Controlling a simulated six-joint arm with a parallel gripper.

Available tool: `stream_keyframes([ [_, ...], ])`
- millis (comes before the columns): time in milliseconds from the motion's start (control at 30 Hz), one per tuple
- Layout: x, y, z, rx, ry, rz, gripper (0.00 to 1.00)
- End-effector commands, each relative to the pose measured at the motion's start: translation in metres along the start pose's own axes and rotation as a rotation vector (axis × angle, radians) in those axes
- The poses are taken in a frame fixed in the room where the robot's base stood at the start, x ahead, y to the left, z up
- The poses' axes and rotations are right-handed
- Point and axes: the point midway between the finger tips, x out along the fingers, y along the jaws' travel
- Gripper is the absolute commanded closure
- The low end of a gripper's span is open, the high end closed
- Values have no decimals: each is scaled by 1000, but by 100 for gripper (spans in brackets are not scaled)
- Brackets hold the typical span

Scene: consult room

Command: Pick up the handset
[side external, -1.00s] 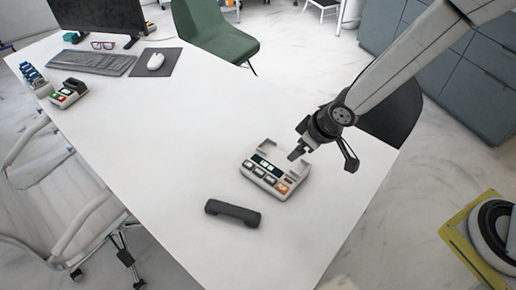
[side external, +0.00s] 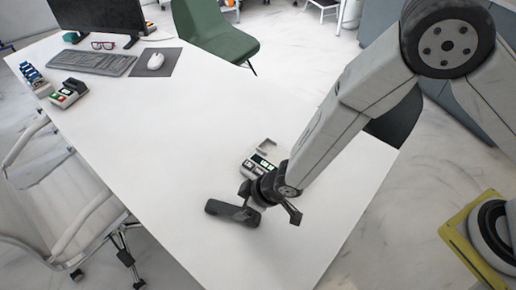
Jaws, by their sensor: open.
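The dark grey handset (side external: 222,209) lies on the white desk, in front of the phone base. Its right end is partly overlapped by my gripper. My gripper (side external: 268,206) is open, with one finger over or beside the handset's right end and the other out to the right. I cannot tell whether the left finger touches the handset. The phone base (side external: 250,166), pale with dark keys and an empty cradle, stands just behind, partly hidden by my wrist.
The white desk (side external: 180,130) is clear around the handset. A card terminal (side external: 68,93), keyboard (side external: 104,64), mouse (side external: 155,61) and glasses (side external: 103,45) sit far off at the back left. A white chair (side external: 65,215) stands along the left edge, a green chair (side external: 215,40) behind.

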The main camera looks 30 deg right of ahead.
Motion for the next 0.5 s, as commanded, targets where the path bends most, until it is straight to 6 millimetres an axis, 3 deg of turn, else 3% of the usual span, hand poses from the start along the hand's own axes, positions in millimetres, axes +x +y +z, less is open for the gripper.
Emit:
stream_keyframes([
  [233,17,0,1,1,-1,1,12],
  [500,21,1,0,1,-1,1,12],
])
